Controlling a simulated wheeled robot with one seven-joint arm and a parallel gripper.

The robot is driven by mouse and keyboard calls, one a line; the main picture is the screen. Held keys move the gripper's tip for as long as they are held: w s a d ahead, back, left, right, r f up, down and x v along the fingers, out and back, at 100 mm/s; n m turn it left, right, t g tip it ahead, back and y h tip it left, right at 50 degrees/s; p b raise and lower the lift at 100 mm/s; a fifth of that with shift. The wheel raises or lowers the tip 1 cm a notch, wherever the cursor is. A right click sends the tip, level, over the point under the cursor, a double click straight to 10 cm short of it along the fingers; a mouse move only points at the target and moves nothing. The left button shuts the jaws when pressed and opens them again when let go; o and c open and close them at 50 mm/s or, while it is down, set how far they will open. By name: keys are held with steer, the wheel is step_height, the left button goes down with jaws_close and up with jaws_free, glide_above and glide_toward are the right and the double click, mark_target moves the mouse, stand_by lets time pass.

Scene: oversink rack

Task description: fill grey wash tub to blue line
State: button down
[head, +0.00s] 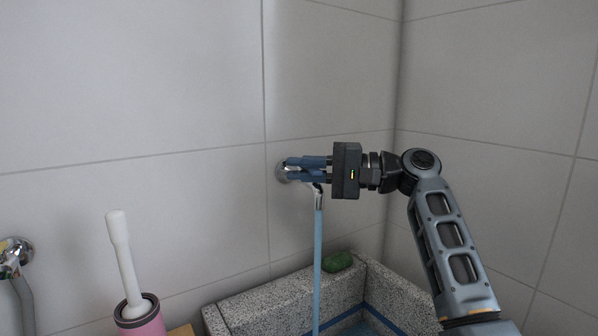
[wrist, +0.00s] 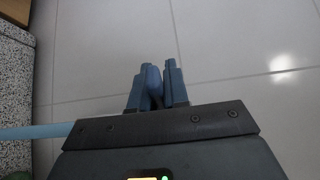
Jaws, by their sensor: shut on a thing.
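The grey speckled wash tub (head: 250,303) is at the bottom of the head view, cut off by the frame; it also shows at the left of the wrist view (wrist: 14,90). A blue line (head: 378,316) runs along its inner walls. Water lies inside, but its level against the line is hard to tell. The wall tap (head: 317,188) pours a steady blue stream (head: 318,250) into the tub. My gripper (head: 292,168) is shut on the tap handle (wrist: 152,80), whose shape the fingers largely hide.
A green sponge (head: 337,262) lies on the tub's back rim near the wall corner. A pink holder (head: 142,321) with a white-handled brush (head: 124,255) stands left of the tub. A chrome valve (head: 14,252) with a hose is at the far left.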

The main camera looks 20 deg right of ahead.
stand_by(0.4)
steer(key=c, duration=1.2)
jaws_free()
steer(key=shift+d, duration=0.1)
steer(key=b+v, duration=0.1)
steer(key=v, duration=0.6)
steer(key=shift+d, duration=0.35)
steer(key=shift+s, duration=0.15)
